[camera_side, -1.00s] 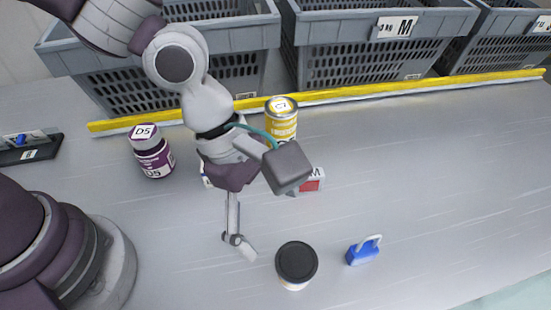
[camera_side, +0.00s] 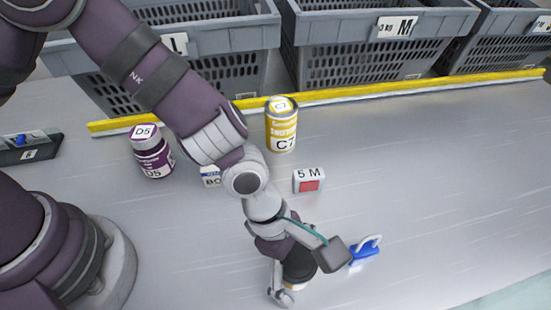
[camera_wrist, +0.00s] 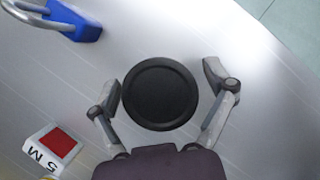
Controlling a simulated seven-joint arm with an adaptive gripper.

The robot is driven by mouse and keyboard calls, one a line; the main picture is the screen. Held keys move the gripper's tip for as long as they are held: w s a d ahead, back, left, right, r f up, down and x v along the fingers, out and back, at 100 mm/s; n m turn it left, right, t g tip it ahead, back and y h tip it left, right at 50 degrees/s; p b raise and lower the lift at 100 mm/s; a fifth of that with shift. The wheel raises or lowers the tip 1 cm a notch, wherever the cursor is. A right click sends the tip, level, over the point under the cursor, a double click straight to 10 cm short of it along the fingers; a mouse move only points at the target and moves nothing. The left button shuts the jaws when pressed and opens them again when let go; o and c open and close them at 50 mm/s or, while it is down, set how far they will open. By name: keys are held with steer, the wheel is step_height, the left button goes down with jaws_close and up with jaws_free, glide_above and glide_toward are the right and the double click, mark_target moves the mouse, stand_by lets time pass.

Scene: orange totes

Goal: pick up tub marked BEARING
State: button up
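A round tub with a black lid (camera_side: 299,272) and a pale body stands near the front of the table in the side view. No BEARING marking is readable on it. From above, its black lid (camera_wrist: 160,94) fills the middle of the wrist view. My gripper (camera_wrist: 163,88) is open, with one finger on each side of the tub and visible gaps to the lid. In the side view my gripper (camera_side: 302,280) is low over the tub and partly hides it.
A blue padlock (camera_side: 364,251) lies close right of the tub. A 5 M box (camera_side: 309,181), yellow C7 can (camera_side: 281,125), purple D5 jar (camera_side: 152,153) and partly hidden BO-marked box (camera_side: 211,177) stand farther back. Grey crates (camera_side: 375,45) line the back behind a yellow strip (camera_side: 350,91). The right is clear.

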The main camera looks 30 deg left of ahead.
steer(key=c, duration=1.1)
steer(key=shift+r, duration=0.1)
